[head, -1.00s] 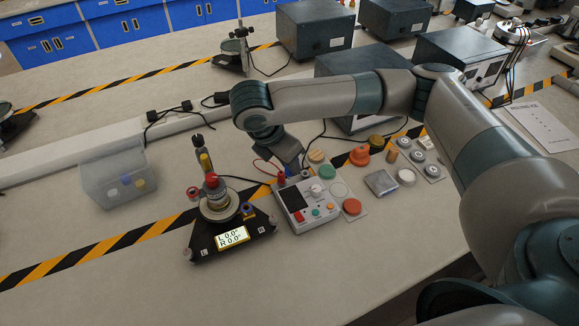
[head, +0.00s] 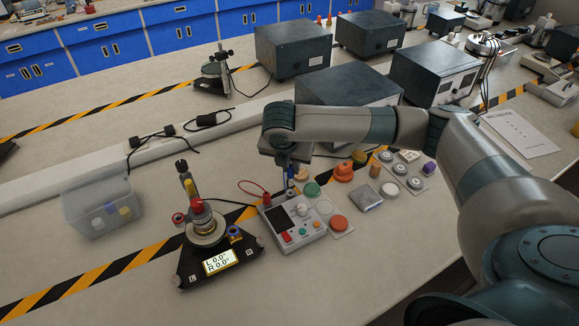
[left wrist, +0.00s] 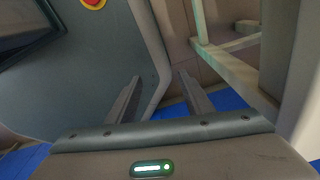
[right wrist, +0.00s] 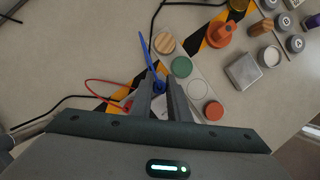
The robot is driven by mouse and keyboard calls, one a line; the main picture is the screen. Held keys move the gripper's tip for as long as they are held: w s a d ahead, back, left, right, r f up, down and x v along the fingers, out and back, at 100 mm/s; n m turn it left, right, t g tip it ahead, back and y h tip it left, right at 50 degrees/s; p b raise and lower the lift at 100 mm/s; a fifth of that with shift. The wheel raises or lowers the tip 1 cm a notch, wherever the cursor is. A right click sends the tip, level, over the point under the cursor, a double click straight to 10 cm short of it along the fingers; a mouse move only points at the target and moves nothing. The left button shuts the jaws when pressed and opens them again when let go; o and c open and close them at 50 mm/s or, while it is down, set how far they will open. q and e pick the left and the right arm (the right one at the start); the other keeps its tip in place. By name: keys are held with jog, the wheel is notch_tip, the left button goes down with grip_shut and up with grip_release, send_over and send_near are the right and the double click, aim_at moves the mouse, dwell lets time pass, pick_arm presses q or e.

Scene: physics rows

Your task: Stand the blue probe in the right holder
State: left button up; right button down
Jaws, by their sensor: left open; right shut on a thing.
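My right gripper (head: 289,172) points down behind the white meter box (head: 292,222). It is shut on the blue probe (right wrist: 158,87), which shows between its fingers in the right wrist view; the fingers hide much of it. The stand has a blue-rimmed holder (head: 234,233) on the right and a red-rimmed holder (head: 178,218) on the left. My left gripper (left wrist: 158,86) is open and empty.
A clear bin (head: 103,212) with small blocks stands at the left. Coloured knobs and discs, including an orange one (head: 344,172), lie right of the meter. Dark instrument boxes (head: 347,92) stand behind. The bench front is clear.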

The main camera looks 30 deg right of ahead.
pick_arm(q)
jog(key=shift+f, duration=0.2)
pick_arm(e)
jog(key=shift+f, duration=0.2)
notch_tip(320, 180, down, 2)
jog(key=b, duration=0.3)
jog(key=shift+f+b, duration=0.2)
jog(key=shift+b, duration=0.1)
jog(key=shift+f+b, duration=0.7)
jog(key=shift+b, duration=0.2)
jog(key=shift+r, duration=0.1)
jog(key=shift+p, duration=0.45)
pick_arm(q)
jog(key=shift+t, duration=0.4)
jog(key=w+f, duration=0.1)
jog(key=w+d+f, duration=0.1)
jog(key=f, duration=0.1)
jog(key=shift+w+f, duration=0.15)
jog(key=shift+w, duration=0.05)
jog(key=shift+w+r+p, duration=0.25)
jog(key=shift+w+p, duration=0.05)
jog(key=shift+w, duration=0.1)
jog(key=shift+s, duration=0.15)
